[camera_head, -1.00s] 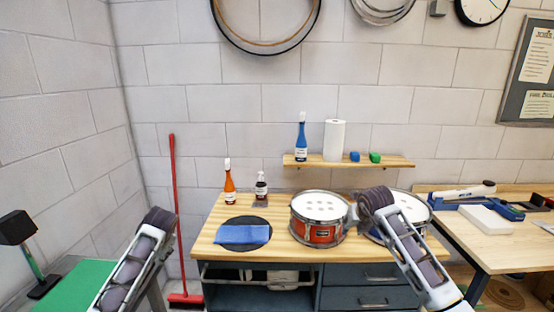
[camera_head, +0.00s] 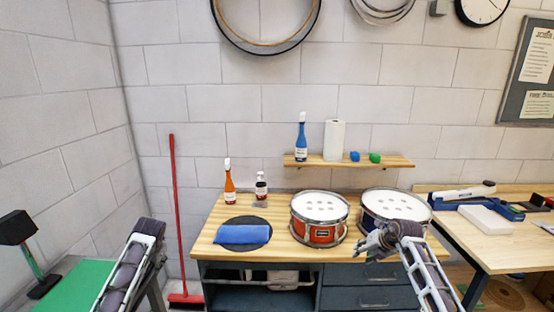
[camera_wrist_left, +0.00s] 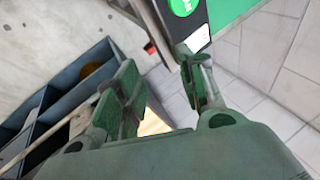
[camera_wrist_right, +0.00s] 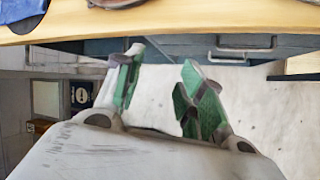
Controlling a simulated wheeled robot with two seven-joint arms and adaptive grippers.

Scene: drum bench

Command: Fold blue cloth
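The blue cloth (camera_head: 242,234) lies as a narrow, thick strip, apparently folded, on the round dark mat (camera_head: 262,222) at the left of the wooden bench. Part of the cloth also shows at the upper left of the right wrist view (camera_wrist_right: 22,9). My right gripper (camera_head: 366,244) is in front of the drums, near the bench's front edge and well to the right of the cloth. In the right wrist view its fingers (camera_wrist_right: 162,86) are apart with nothing between them. My left gripper (camera_wrist_left: 165,88) is open and empty, left of the bench; its fingers are hidden in the head view.
A red drum (camera_head: 318,232) and a blue drum (camera_head: 380,208) stand right of the cloth. An orange bottle (camera_head: 229,184) and a small dark bottle (camera_head: 261,188) stand behind the mat. A red broom (camera_head: 176,215) leans left of the bench.

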